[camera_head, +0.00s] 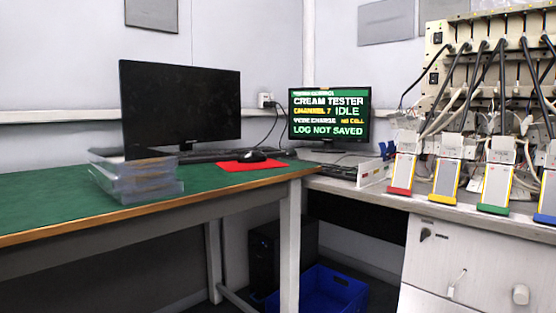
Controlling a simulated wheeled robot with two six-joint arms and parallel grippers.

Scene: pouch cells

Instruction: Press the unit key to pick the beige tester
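The beige tester (436,83) stands at the right on the grey bench, with black and white cables hanging down its front. The lit monitor (329,113) at the middle back reads "CREAM TESTER", "CHANNEL 7 IDLE" and "LOG NOT SAVED", with a smaller line hard to read. A low pale panel (374,172) with small coloured marks stands right of a keyboard (338,171) below that monitor. I cannot tell which part is the unit key. Neither of my grippers is in view.
Several pouch cells in coloured-edge holders, such as the red-edged one (402,173), line the bench's front. On the green table (50,205) are a dark monitor (181,105), clear trays (137,182) and a mouse on a red mat (236,165). A blue crate (335,290) sits below.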

